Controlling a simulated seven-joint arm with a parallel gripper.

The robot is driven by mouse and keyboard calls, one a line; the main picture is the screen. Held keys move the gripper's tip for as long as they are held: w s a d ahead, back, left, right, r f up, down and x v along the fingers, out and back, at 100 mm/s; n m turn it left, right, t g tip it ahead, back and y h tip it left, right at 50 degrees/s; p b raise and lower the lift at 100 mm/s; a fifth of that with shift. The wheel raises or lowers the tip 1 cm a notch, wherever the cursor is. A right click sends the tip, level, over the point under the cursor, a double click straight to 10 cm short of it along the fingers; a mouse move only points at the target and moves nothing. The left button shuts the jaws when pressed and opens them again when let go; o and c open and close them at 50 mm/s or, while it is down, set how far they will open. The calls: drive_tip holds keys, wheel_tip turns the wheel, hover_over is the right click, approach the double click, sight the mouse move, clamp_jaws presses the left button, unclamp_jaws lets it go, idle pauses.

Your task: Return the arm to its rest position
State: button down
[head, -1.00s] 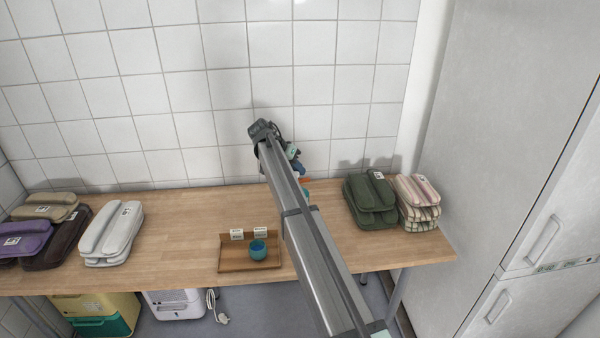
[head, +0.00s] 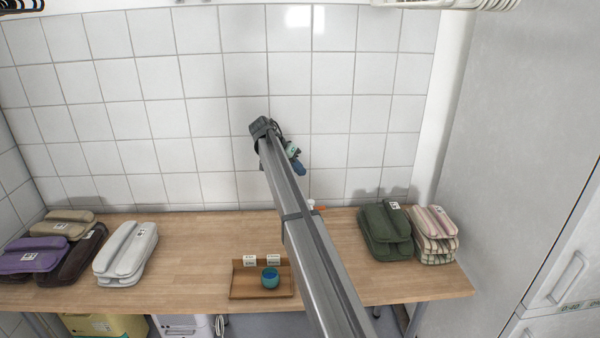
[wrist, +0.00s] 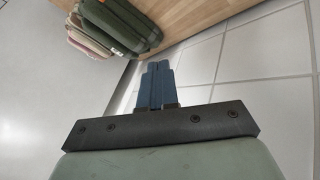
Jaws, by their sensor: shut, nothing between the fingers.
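My gripper (head: 299,168) is in the air in front of the tiled wall, above the wooden table, at the far end of my outstretched arm. In the wrist view its two blue fingers (wrist: 156,84) are together, with nothing between them. My arm crosses the middle of the head view and hides part of the table behind it.
The wooden table (head: 190,255) bears a wooden tray (head: 240,283) with a teal cup (head: 270,277). Folded textiles stand at left, white (head: 125,250) and purple (head: 33,257), and at right, green (head: 385,232) and striped (head: 433,235). A tall grey cabinet (head: 520,150) closes the right side.

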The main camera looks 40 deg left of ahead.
drive_tip(key=shift+d, duration=0.1)
